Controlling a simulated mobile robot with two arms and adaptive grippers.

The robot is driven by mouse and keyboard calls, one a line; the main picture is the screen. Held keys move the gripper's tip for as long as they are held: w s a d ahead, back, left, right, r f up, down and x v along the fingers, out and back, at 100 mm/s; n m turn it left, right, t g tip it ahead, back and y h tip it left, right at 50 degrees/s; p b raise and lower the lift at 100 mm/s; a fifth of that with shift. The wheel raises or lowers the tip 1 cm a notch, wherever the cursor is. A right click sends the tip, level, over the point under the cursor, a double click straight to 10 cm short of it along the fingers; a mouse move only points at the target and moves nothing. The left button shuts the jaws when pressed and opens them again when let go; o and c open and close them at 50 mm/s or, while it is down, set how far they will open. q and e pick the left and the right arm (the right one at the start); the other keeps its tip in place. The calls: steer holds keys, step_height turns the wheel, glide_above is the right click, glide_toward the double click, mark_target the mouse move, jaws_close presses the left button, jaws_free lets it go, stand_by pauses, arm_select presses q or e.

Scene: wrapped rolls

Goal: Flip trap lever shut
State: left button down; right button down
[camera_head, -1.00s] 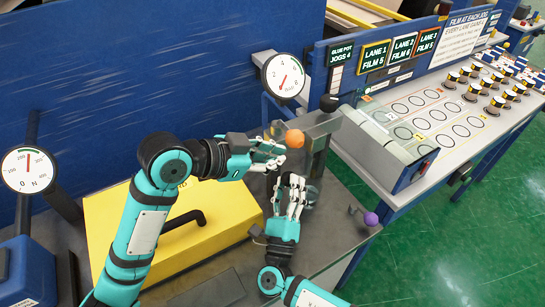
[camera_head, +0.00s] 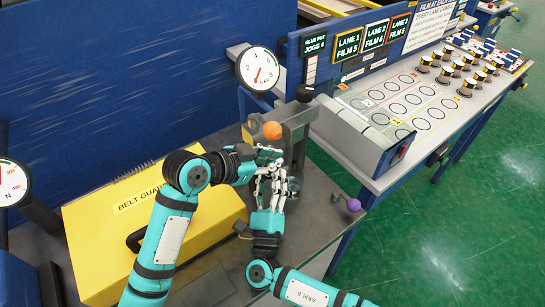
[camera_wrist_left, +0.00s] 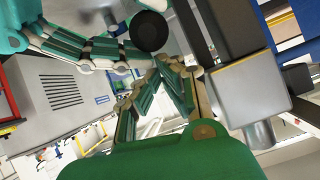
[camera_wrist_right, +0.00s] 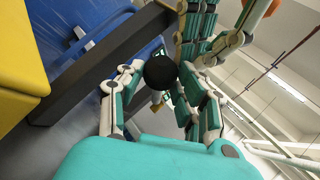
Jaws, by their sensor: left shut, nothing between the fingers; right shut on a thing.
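My left gripper (camera_head: 268,158) is shut and empty, close against the fingers of my right gripper (camera_head: 272,181), just below an orange knob (camera_head: 272,130) in the head view. My right gripper is shut on a black ball knob (camera_wrist_right: 160,72), which shows between its fingers in the right wrist view. The black knob also shows in the left wrist view (camera_wrist_left: 149,31), beside the left fingers. In the head view the fingers hide this knob and its stem. I cannot tell for certain which lever is the trap lever.
A grey post with another black knob (camera_head: 305,93) stands behind the grippers. A purple knob (camera_head: 353,205) is at the bench's right edge. A yellow belt guard (camera_head: 100,235) lies left. A dial (camera_head: 258,69) stands behind, and a lane table (camera_head: 440,100) extends right.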

arm_select(q)
steer(key=shift+s+a+f, duration=0.15)
steer(key=shift+a+f, duration=0.15)
steer(key=shift+f, duration=0.45)
arm_select(e)
steer(key=shift+d, duration=0.1)
arm_select(q)
steer(key=shift+f, duration=0.1)
steer(key=shift+a, duration=0.1)
arm_select(e)
steer(key=c, duration=0.9)
jaws_free()
steer(key=shift+r, duration=0.1)
steer(key=shift+o, duration=0.2)
